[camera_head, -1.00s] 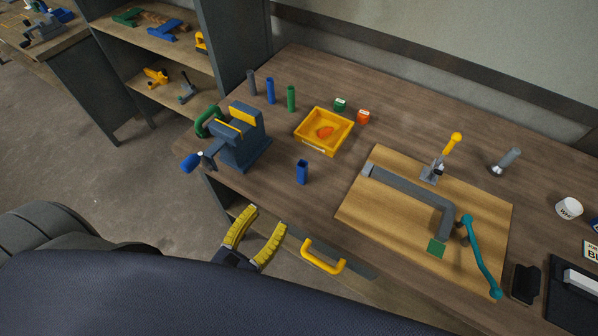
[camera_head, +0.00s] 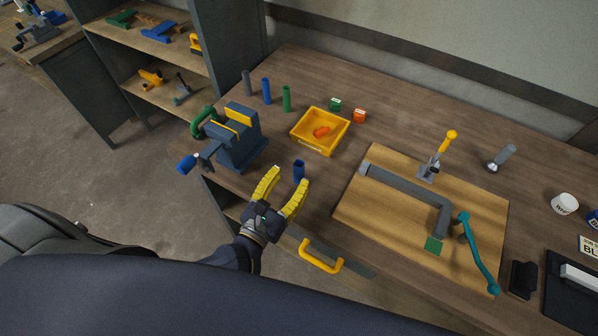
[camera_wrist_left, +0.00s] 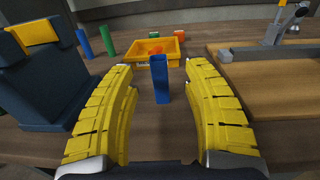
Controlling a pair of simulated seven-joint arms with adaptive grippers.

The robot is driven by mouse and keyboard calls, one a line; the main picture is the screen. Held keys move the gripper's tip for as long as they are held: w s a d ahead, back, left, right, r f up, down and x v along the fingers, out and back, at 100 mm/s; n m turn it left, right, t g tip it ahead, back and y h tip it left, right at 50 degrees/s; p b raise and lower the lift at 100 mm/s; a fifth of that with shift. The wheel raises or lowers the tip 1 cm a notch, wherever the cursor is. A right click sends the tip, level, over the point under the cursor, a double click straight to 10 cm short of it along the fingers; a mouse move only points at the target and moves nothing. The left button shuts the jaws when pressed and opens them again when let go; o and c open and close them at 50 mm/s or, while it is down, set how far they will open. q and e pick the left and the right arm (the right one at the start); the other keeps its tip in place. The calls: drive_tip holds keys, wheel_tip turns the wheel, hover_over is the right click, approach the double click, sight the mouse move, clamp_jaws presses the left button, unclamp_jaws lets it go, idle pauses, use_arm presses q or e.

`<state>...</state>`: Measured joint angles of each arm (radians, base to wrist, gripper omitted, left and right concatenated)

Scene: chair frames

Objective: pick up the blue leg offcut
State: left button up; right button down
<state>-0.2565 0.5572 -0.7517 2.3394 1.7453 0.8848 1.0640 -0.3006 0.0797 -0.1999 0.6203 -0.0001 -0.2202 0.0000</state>
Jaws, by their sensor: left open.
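The blue leg offcut (camera_head: 299,171) is a short, upright, hollow blue piece standing on the wooden bench near its front edge. It also shows in the left wrist view (camera_wrist_left: 160,80), upright and centred between the two fingers. My left gripper (camera_head: 289,178) has yellow padded fingers spread apart at the front of the offcut. In the left wrist view the open gripper (camera_wrist_left: 158,70) has a finger on each side of it, with visible gaps. The fingers do not appear to touch it. My right gripper is not in view.
A blue-grey vise (camera_head: 238,138) stands left of the offcut. A yellow tray (camera_head: 343,139) with an orange piece is behind it. Grey, blue (camera_head: 267,91) and green posts stand at the back left. A wooden board (camera_head: 380,222) with a grey frame lies to the right.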

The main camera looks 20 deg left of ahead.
sight(296, 169)
use_arm(q)
drive_tip(key=shift+w+d, duration=0.2)
drive_tip(key=shift+w, duration=1.2)
drive_tip(key=shift+w+d, duration=0.15)
drive_tip(key=shift+w, duration=1.2)
drive_tip(key=shift+c, duration=0.3)
clamp_jaws()
